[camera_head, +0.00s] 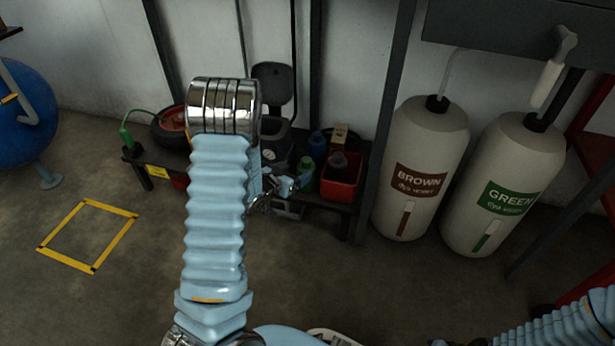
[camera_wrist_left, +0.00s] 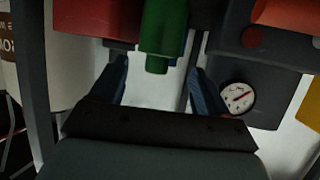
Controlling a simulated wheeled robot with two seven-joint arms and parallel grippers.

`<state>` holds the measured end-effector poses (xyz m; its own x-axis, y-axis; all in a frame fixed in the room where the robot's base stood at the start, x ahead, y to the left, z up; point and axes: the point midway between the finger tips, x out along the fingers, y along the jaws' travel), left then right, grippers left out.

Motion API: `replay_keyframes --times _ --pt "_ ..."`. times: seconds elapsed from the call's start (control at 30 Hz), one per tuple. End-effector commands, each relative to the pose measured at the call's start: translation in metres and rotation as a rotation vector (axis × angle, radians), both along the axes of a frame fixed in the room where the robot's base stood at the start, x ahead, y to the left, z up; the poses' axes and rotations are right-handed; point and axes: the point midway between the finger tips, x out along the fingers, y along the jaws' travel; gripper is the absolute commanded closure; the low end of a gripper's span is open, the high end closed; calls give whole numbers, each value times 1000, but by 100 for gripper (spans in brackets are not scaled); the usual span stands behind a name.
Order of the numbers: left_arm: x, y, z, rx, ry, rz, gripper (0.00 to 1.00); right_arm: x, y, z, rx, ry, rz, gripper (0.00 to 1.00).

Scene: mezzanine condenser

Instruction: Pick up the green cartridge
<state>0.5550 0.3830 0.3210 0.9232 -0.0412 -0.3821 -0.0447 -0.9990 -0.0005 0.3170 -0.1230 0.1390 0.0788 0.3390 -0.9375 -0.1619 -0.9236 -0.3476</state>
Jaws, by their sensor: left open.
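A green cylinder, which looks like the green cartridge (camera_head: 305,174), stands on the low dark bench beside a red bin. In the left wrist view the green cartridge (camera_wrist_left: 157,38) hangs into the top middle of the picture, just beyond the fingertips. My left gripper (camera_head: 289,186) is at the bench front, close to the cartridge's left side in the head view; my own arm hides part of it. In the left wrist view the left gripper (camera_wrist_left: 158,68) is open, with nothing held between its blue fingers. My right gripper is not in view.
The red bin (camera_head: 342,183) holds dark items, with a blue bottle (camera_head: 318,143) behind. A pressure gauge (camera_wrist_left: 237,98) is right of the fingers in the left wrist view. Another green item (camera_head: 125,139) with a hose sits at the bench's left end. Large vessels (camera_head: 422,150) stand right.

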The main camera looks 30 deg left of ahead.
Motion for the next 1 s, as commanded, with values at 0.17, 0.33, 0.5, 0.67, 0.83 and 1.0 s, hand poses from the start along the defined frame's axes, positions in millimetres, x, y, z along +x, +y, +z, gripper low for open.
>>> replay_keyframes --times 0.17,0.33,0.5,0.67,0.83,1.0 --pt "23 -4 -7 2 0 -4 24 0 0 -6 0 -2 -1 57" --pt "45 -4 -15 2 1 -2 24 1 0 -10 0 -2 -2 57" --pt "51 -4 -15 0 1 1 24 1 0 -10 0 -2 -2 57" --pt "50 -4 -15 0 1 1 30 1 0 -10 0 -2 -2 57" --pt "50 -4 -15 -1 1 0 56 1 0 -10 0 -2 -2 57" --pt "50 -4 -15 -1 1 0 82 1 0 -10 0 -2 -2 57"
